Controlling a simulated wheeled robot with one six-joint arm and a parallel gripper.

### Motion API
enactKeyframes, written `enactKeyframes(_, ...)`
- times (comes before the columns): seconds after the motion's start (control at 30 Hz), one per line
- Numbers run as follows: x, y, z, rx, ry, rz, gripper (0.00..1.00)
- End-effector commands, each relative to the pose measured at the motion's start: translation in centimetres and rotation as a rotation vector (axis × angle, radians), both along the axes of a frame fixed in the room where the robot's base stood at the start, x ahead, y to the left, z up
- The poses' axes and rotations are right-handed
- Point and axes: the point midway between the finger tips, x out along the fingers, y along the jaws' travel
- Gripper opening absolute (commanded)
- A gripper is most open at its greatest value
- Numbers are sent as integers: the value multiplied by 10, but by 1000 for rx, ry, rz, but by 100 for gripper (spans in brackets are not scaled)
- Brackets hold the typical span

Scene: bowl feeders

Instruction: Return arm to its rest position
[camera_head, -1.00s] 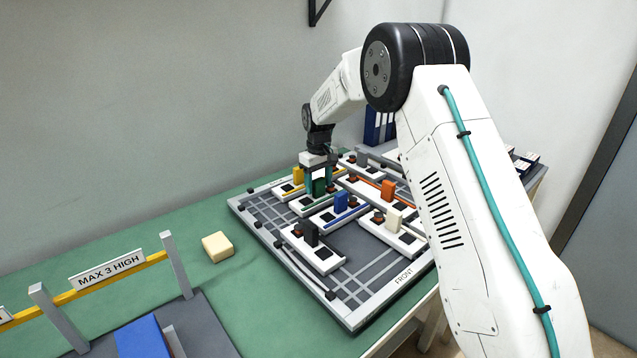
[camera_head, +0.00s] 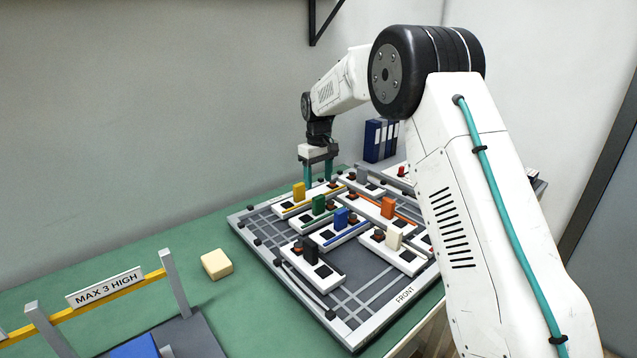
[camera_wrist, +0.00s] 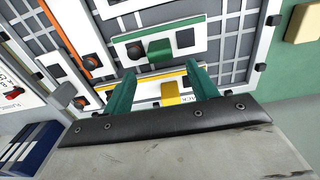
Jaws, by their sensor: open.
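My gripper (camera_head: 318,176) is open and empty, its two teal fingers pointing down above the far edge of the grey board (camera_head: 362,335). In the wrist view its fingers (camera_wrist: 160,95) stand apart, with the yellow-handled module (camera_wrist: 140,85) seen between and beyond them. The green-handled module (camera_head: 316,214) sits on the board, and it also shows in the wrist view (camera_wrist: 185,36). The yellow-handled module (camera_head: 298,198) sits behind it on the board, beneath and left of my gripper.
Other modules with blue (camera_head: 341,218), orange (camera_head: 388,208), black (camera_head: 311,251) and white (camera_head: 393,236) handles sit on the board. A cream block (camera_head: 216,264) lies on the green table. A "MAX 3 HIGH" rack (camera_head: 105,288) stands at left. Blue binders (camera_head: 376,140) stand behind.

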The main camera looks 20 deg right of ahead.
Motion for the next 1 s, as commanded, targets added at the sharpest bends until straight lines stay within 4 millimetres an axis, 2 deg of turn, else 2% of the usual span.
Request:
enactKeyframes(0.27,-1,0,0,0,3,-24,58)
enactKeyframes(0.37,-17,0,-18,-3,53,-61,58)
enactKeyframes(0.4,-29,-1,-25,-5,80,-78,58)
enactKeyframes(0.47,-53,-1,-22,-8,111,-108,58)
enactKeyframes(0.77,-173,-6,34,-22,162,-222,58)
enactKeyframes(1.0,-287,-10,80,-27,152,-302,58)
